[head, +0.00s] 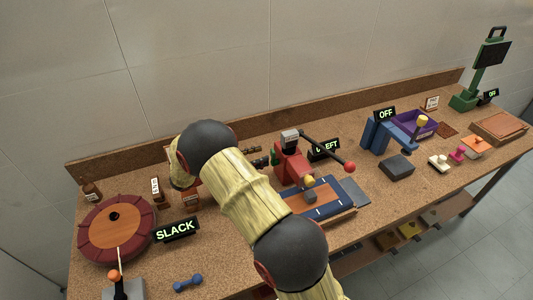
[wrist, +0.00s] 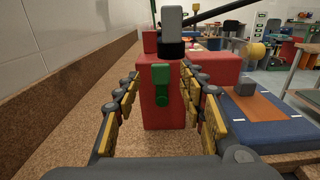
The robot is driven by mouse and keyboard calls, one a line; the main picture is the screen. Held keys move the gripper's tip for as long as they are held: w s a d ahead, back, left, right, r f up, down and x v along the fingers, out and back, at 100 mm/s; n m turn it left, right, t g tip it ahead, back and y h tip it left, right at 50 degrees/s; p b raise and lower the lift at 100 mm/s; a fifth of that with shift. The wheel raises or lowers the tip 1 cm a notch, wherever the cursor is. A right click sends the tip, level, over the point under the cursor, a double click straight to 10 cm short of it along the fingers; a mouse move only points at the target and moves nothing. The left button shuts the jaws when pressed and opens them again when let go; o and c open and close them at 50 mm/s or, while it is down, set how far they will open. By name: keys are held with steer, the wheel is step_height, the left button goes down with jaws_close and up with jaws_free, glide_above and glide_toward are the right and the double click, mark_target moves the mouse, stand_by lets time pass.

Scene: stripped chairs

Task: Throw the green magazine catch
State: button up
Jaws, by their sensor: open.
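The green magazine catch (wrist: 161,84) is a small upright lever on the near end face of a red machine (wrist: 160,118) in the wrist view. It hangs below a grey block with a black base. In the head view the catch is a small green spot (head: 274,158) at the left side of the red machine (head: 292,166). My gripper (wrist: 160,76) is open, its yellow-padded fingers spread to the left and right of the catch with visible space on both sides. I see no contact with the catch. In the head view my arm partly hides the gripper (head: 260,160).
A blue bed with an orange strip (wrist: 258,108) lies right of the red machine. A black lever with a red knob (head: 350,167) reaches over it. A sign reading SLACK (head: 176,230) and a round red-brown wheel (head: 117,226) stand left. The wall ledge (wrist: 75,75) runs along the left.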

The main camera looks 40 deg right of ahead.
mark_target(271, 152)
steer(key=shift+b+x, duration=0.4)
steer(key=shift+x, duration=1.85)
steer(key=shift+a, duration=0.1)
jaws_close()
